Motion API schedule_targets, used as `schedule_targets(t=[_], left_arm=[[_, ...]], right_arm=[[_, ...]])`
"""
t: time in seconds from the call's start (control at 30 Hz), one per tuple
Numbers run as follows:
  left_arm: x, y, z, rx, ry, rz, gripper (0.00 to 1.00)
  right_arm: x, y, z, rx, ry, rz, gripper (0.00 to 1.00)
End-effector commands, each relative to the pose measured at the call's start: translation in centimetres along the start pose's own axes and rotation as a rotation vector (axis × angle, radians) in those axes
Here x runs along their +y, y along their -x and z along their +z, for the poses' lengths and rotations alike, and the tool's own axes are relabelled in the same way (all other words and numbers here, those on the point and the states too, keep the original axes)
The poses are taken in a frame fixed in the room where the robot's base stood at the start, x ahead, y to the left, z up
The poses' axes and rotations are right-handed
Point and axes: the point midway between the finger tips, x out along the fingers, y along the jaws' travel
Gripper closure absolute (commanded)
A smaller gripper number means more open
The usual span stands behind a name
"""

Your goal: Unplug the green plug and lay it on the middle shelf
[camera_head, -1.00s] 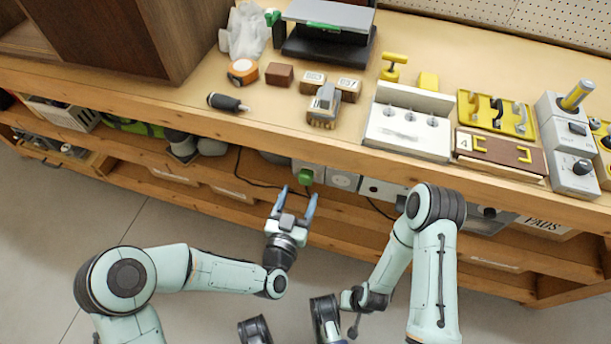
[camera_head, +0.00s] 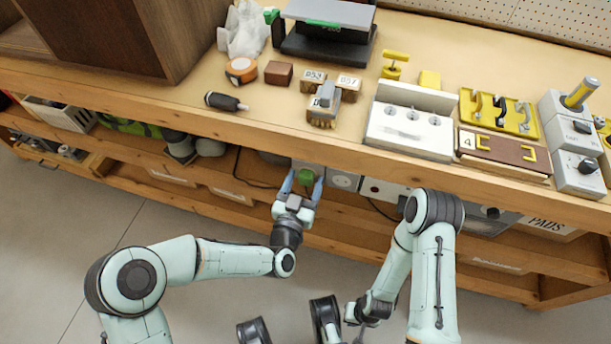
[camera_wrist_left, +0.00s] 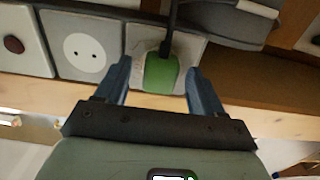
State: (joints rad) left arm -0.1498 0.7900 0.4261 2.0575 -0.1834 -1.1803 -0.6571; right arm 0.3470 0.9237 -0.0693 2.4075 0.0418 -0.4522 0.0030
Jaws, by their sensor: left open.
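The green plug (camera_head: 306,177) sits in a grey socket plate under the bench top, between the two blue fingers of my left gripper (camera_head: 303,182). In the left wrist view the green plug (camera_wrist_left: 161,74) has a dark cord running from it. My left gripper (camera_wrist_left: 162,88) is open, with one finger on each side of the plug; I cannot tell whether either touches it. The middle shelf (camera_head: 255,190) runs below the bench top. My right gripper (camera_head: 362,312) is low at the right, small, its jaws unclear.
Beside the plug are an empty two-hole socket (camera_wrist_left: 86,55) and a plate with a dark red button (camera_wrist_left: 14,44). A dark grey object (camera_wrist_left: 225,20) is close by the plug. The bench top's front edge (camera_head: 250,132) overhangs the sockets.

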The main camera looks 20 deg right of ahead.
Motion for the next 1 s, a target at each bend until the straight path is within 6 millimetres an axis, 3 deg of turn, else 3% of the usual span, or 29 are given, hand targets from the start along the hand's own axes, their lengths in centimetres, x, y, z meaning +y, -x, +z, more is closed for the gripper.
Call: schedule_targets(t=[0.87, 0.9, 1.0], left_arm=[[-0.01, 0.02, -0.02, 0.000, 0.000, 0.000, 0.32], [-0.01, 0.02, -0.02, 0.000, 0.000, 0.000, 0.35], [-0.01, 0.02, -0.01, 0.000, 0.000, 0.000, 0.68]], right_arm=[[-0.01, -0.24, -0.10, 0.001, 0.001, 0.000, 1.00], [-0.01, -0.24, -0.10, 0.001, 0.001, 0.000, 1.00], [-0.01, -0.24, -0.10, 0.001, 0.001, 0.000, 1.00]])
